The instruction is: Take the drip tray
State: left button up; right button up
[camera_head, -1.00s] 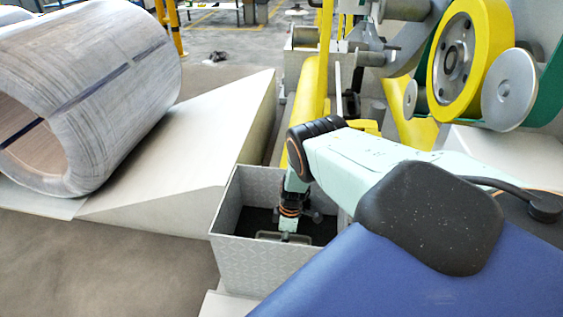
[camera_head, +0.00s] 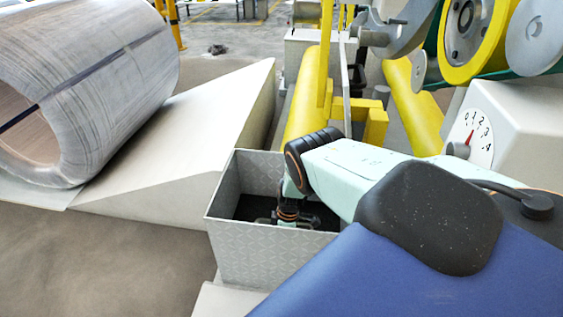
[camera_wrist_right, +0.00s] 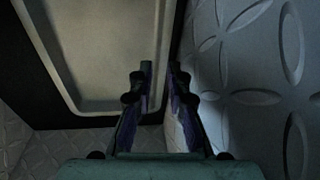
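The drip tray (camera_wrist_right: 105,50) fills the upper left of the right wrist view as a pale, shallow pan with a raised, dark-edged rim. It lies inside a grey patterned metal box (camera_head: 268,259); in the head view the box's dark inside mostly hides it. My right gripper (camera_head: 285,221) reaches down into the box. In the right wrist view its two fingers (camera_wrist_right: 160,78) point at the tray's right rim, one on each side, with a narrow gap. Whether they press on the rim is unclear. My left gripper is out of view.
The box's patterned wall (camera_wrist_right: 255,80) stands close to the right finger. A large wire coil (camera_head: 95,85) rests at the left beside a pale wedge ramp (camera_head: 190,150). Yellow rollers (camera_head: 303,105) and a machine with a dial (camera_head: 480,138) stand behind and right.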

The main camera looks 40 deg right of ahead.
jog(key=f+b, duration=0.1)
jog(key=f, duration=0.1)
jog(key=a+f+b, duration=0.1)
jog(key=f, duration=0.1)
jog(key=shift+f, duration=0.1)
grip_shut()
jog(key=shift+w, duration=0.1)
dwell(0.3)
